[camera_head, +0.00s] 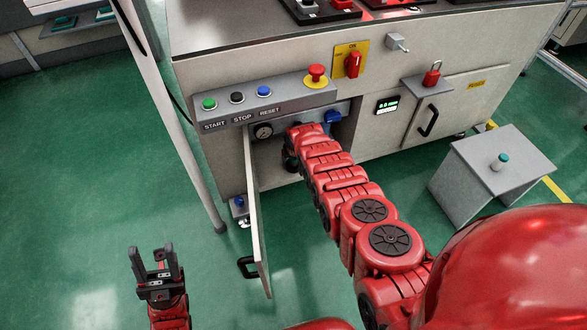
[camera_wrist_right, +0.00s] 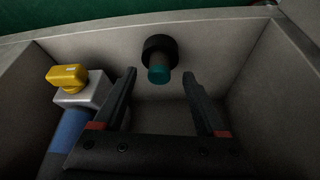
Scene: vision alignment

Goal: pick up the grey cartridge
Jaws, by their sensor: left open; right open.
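In the right wrist view, my right gripper (camera_wrist_right: 159,76) is open and empty. Ahead of its fingers, a teal cylinder (camera_wrist_right: 159,75) sticks out of a dark round fitting (camera_wrist_right: 160,48) on the cabinet wall. My left gripper (camera_head: 151,250) is open and empty at the lower left, over the floor.
The open cabinet door (camera_head: 256,210) stands left of my right arm. A yellow valve handle (camera_wrist_right: 67,76) and blue pipe (camera_wrist_right: 68,140) are left of the right gripper. A pale post (camera_head: 170,110) rises at left. Green floor is clear around my left gripper.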

